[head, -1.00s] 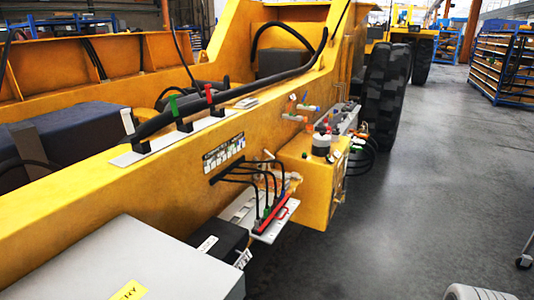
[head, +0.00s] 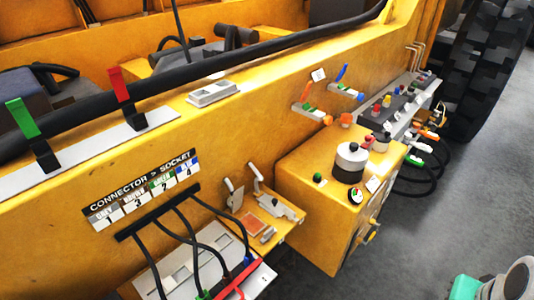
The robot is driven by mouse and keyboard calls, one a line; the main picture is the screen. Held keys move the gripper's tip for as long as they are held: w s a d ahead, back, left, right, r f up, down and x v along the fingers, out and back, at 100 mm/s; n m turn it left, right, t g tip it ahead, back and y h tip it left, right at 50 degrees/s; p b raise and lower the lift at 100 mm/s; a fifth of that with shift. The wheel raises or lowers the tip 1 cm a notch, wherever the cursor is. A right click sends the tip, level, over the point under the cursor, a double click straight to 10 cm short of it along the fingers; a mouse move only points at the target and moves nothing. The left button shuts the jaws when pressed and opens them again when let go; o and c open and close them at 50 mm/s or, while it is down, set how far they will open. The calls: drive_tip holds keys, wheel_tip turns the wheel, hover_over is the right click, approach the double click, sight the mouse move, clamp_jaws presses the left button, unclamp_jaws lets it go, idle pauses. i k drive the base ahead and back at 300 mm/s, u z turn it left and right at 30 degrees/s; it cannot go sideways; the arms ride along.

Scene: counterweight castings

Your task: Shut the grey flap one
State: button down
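No grey flap shows in the head view now. A green flap (head: 22,118) stands raised on a black clip near the left edge. A red flap (head: 119,85) stands raised on a similar clip to its right. Both clips sit on a pale strip (head: 85,146) on the yellow beam, beside a thick black hose (head: 235,52). The strip runs out of the picture on the left. My gripper is not in view.
A label (head: 143,190) and thin black cables are on the beam's side. A yellow box (head: 325,205) with a black-and-white knob (head: 350,162) juts out at the right. Teal and white parts, unclear, show at bottom right.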

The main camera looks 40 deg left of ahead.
sight(238, 195)
drive_tip(key=i, duration=0.7)
drive_tip(key=u, duration=3.25)
drive_tip(key=i, duration=0.5)
drive_tip(key=u, duration=0.05)
